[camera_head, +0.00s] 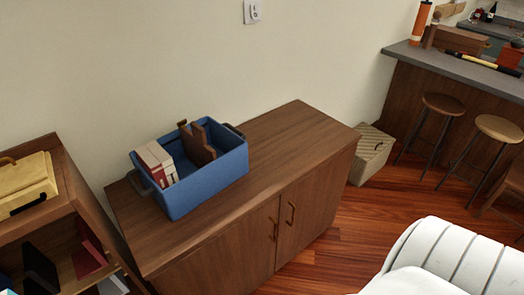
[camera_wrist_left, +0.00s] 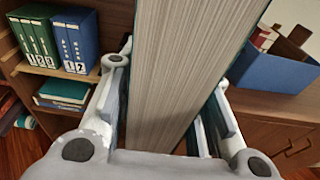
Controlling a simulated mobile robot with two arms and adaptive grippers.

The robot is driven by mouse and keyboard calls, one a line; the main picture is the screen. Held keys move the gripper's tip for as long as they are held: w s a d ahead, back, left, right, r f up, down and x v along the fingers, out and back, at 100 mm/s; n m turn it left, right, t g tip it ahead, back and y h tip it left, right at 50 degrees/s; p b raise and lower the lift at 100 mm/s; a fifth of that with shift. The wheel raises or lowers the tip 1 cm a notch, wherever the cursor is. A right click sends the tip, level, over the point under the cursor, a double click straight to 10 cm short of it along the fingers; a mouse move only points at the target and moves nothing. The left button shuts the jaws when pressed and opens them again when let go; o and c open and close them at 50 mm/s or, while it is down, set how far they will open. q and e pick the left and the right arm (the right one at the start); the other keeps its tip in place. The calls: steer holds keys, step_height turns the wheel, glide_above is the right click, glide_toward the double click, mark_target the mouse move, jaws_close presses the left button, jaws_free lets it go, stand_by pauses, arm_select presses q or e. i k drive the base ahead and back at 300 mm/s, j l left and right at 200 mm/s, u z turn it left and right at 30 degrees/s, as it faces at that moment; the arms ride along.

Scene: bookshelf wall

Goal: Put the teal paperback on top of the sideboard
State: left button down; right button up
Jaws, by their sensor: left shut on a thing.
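In the left wrist view my left gripper (camera_wrist_left: 166,112) is shut on a thick book, the teal paperback (camera_wrist_left: 185,60). Its pale page edges face the camera, and thin dark teal cover edges show at the sides. The cover faces are mostly hidden. The sideboard (camera_head: 290,135) is a brown wooden cabinet with two doors against the wall in the head view. It also shows at the right of the left wrist view (camera_wrist_left: 262,112). Neither gripper shows in the head view.
A blue crate (camera_head: 205,190) holding books and a brown wooden thing stands on the sideboard's left half. The top's right half is bare. An open bookshelf (camera_head: 75,190) stands at the left. A woven box (camera_head: 368,160) sits beyond the sideboard's right end.

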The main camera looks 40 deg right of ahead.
mark_target(252, 155)
steer(key=k+l+u, duration=0.1)
steer(key=l, duration=0.55)
steer(key=k+l+u, duration=0.1)
steer(key=l, duration=0.6)
steer(key=k+l+u, duration=0.1)
steer(key=l, duration=0.55)
steer(key=k+l+u, duration=0.1)
steer(key=l, duration=0.55)
steer(key=k+l+u, duration=0.15)
steer(key=l, duration=0.45)
steer(key=k+l+u, duration=0.1)
steer(key=k+l, duration=0.25)
steer(key=l, duration=0.25)
steer(key=k+l+u, duration=0.1)
steer(key=l, duration=0.5)
steer(key=k+l+u, duration=0.1)
steer(key=k+l, duration=0.25)
steer(key=l, duration=0.2)
